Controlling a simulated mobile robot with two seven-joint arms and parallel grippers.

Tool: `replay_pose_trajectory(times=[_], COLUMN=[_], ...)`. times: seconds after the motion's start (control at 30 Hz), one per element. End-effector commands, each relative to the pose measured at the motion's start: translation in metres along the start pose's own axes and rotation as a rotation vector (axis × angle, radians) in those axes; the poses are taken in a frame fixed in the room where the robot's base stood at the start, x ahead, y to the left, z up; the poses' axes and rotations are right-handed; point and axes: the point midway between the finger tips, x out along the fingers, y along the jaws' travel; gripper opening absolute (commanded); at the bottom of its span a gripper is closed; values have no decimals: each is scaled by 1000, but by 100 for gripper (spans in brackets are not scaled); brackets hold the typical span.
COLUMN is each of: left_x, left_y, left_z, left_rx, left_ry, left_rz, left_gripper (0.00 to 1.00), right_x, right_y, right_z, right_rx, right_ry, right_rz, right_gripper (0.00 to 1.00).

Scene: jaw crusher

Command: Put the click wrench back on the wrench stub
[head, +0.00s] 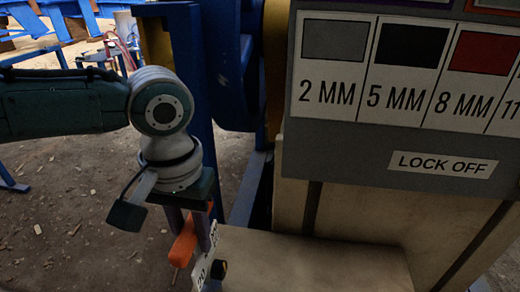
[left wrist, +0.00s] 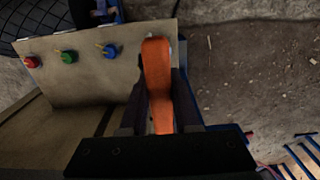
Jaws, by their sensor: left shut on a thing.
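My left gripper (head: 197,232) points down at the lower left of the head view, beside a pale box-like part of the machine. It is shut on an orange bar, which looks like the click wrench (head: 183,246). In the left wrist view the click wrench (left wrist: 157,75) lies between the two dark fingers of my left gripper (left wrist: 160,105), its orange end reaching beyond them. The rest of the wrench is hidden. I cannot make out the wrench stub in either view. My right gripper is not in view.
A grey sign (head: 380,135) with colour swatches and "LOCK OFF" stands at the right. A pale panel (left wrist: 90,80) carries a red knob (left wrist: 32,61), a green knob (left wrist: 69,57) and a blue knob (left wrist: 110,51). A blue post (head: 190,60) stands behind my left wrist. Bare ground lies at the left.

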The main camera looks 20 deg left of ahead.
Motion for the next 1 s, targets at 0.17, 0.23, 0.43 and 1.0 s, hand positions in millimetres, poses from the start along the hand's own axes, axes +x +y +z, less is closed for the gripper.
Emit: replay_pose_trajectory(times=[0.17,0.23,0.43,1.0], left_x=[0,0,1,16], left_y=[0,0,0,0], left_z=[-1,-1,-1,-1], left_rx=[0,-1,-1,-2], left_ry=[2,2,2,1], left_rz=[1,1,1,1], left_gripper=[0,0,0,0], right_x=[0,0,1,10], right_y=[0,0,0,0], right_z=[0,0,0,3], right_rx=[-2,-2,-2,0], right_ry=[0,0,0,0], right_rz=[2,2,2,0], right_gripper=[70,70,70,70])
